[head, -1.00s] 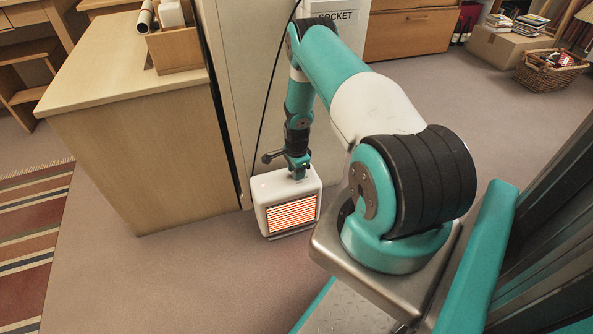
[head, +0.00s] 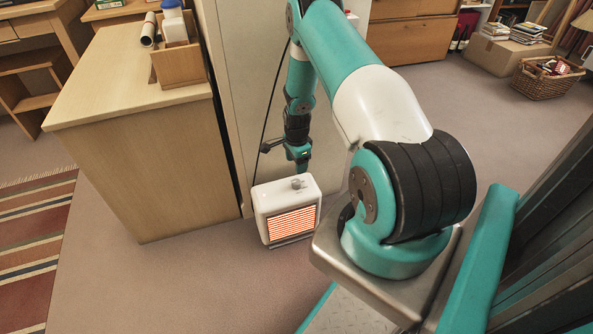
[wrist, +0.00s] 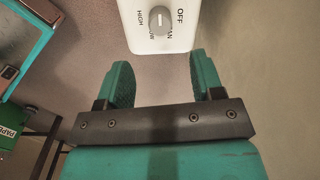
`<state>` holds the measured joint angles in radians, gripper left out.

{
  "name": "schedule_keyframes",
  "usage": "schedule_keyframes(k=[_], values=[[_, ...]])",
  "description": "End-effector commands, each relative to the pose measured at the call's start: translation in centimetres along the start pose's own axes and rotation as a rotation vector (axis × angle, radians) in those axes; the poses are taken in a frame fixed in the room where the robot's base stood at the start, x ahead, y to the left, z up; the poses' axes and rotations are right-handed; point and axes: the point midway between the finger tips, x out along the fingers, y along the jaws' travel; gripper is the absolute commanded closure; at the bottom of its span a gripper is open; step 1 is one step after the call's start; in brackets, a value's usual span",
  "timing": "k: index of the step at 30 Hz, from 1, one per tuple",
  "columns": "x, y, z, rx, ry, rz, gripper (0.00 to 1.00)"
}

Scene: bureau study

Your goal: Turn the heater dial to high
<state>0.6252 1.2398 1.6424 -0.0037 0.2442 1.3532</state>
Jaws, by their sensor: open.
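The small white heater (head: 262,213) stands on the floor by the wall, its front grille glowing orange. Its grey dial (head: 297,183) shows uncovered on the top. In the wrist view the dial (wrist: 158,21) is ringed by OFF, FAN, LOW and HIGH. The knob lies lengthwise up and down the picture, its lower end near LOW; I cannot tell which end points. My gripper (wrist: 159,62) is open and empty, its fingers apart from the dial and off the heater's edge. In the head view my gripper (head: 303,164) is just above and behind the heater's top.
A wooden desk (head: 150,180) stands left of the heater, with a pale wall panel (head: 235,80) behind it. A dark cable (head: 266,125) runs down the panel. Carpet in front of the heater is clear. A wicker basket (head: 543,82) is far right.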

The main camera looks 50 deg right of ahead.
Motion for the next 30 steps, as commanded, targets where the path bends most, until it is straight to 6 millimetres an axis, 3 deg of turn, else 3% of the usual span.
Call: schedule_keyframes(k=[1, 3, 10, 15, 30], values=[[-1.8, -0.1, 0.0, 0.000, 0.000, -0.002, 0.39], [-3.4, -0.1, 0.0, 0.000, 0.000, -0.001, 0.39], [-7.0, 0.0, 0.0, 0.000, 0.000, 0.000, 0.39], [-7.8, 0.1, 0.0, 0.000, -0.001, 0.002, 0.39], [-7.8, 0.0, 0.0, 0.000, 0.000, 0.001, 0.39]])
